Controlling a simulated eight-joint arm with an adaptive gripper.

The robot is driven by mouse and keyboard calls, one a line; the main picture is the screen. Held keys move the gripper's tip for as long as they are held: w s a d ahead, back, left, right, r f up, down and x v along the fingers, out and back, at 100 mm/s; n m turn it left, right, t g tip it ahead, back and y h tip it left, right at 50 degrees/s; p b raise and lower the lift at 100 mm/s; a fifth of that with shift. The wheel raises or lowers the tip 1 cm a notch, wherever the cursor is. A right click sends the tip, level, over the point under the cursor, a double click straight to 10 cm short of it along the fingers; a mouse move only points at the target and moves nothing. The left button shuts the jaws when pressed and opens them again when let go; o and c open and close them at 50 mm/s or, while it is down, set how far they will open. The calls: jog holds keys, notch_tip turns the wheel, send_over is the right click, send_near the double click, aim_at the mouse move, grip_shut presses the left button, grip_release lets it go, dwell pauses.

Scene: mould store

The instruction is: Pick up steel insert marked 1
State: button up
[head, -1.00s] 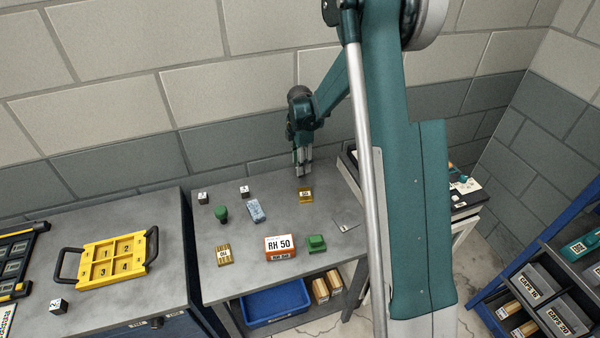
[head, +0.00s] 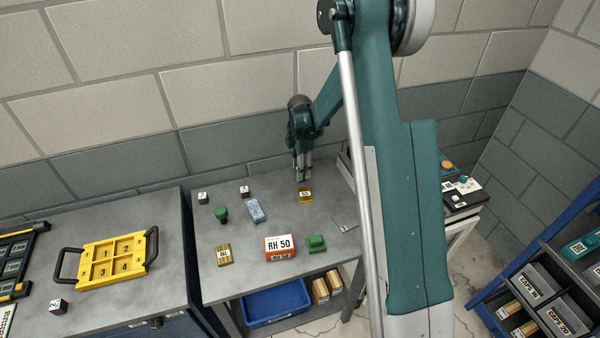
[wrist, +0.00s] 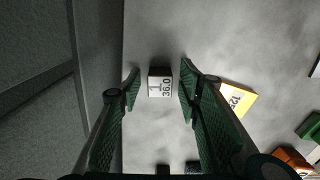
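The steel insert marked 1 (wrist: 160,86) is a small block with a white label reading 1 and 36.0 in the wrist view. It sits on the grey bench (head: 275,222) near the wall. My gripper (wrist: 160,72) is open, with one finger on each side of the insert and a gap showing on both sides. In the head view my gripper (head: 303,179) points down at the back of the bench, and I cannot make out the insert there.
A yellow block (wrist: 236,98) lies close to the right finger; it also shows in the head view (head: 305,195). Two other small labelled blocks (head: 203,198) (head: 245,191) stand left. A yellow numbered tray (head: 118,247) lies on the left bench. An orange box (head: 280,246) stands in front.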

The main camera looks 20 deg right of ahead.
jog(key=c, duration=0.9)
jog(key=shift+r, duration=0.1)
jog(key=shift+r, duration=4.9)
